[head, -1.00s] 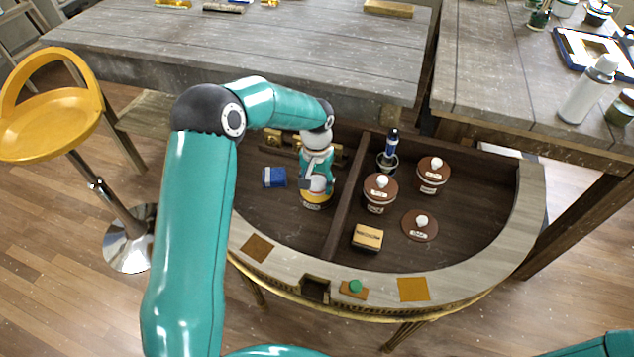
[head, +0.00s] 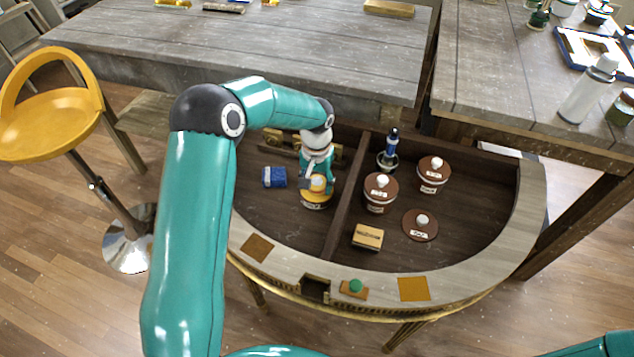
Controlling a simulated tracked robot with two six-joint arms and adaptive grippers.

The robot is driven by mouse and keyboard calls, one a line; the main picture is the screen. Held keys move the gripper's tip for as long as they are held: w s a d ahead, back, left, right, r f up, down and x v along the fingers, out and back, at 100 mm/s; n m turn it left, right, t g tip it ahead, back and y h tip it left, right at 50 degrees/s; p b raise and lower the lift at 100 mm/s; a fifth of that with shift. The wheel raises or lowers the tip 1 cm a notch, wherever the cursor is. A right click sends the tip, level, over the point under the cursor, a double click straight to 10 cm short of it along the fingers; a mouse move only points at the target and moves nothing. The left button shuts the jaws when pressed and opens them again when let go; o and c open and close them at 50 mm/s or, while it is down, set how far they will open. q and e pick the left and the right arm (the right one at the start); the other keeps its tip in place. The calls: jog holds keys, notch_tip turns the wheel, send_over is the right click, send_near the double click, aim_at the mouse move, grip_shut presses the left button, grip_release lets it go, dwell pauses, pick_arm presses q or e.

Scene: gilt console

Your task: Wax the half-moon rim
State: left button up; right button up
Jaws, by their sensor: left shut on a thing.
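The half-moon rim (head: 462,283) is a pale wood band curving around the front of the console. It carries a brown square patch (head: 257,247) at the left and an orange one (head: 413,289) at the right. My left gripper (head: 312,184) is inside the left compartment, shut on a yellow round tin (head: 317,202). The wrist partly hides the grip, and I cannot tell whether the tin touches the floor. A green-knobbed block (head: 355,287) sits on the front of the rim. My right gripper is out of view.
A blue folded thing (head: 274,177) lies left of my left gripper. Right of the divider (head: 344,207) are brown-lidded jars (head: 380,193), a loose lid (head: 420,224), a blue-topped bottle (head: 391,144) and a small tan box (head: 367,237). A yellow stool (head: 55,122) stands left.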

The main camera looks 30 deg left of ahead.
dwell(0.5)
pick_arm(q)
jog(key=shift+r+p, duration=2.1)
jog(key=shift+r, duration=1.4)
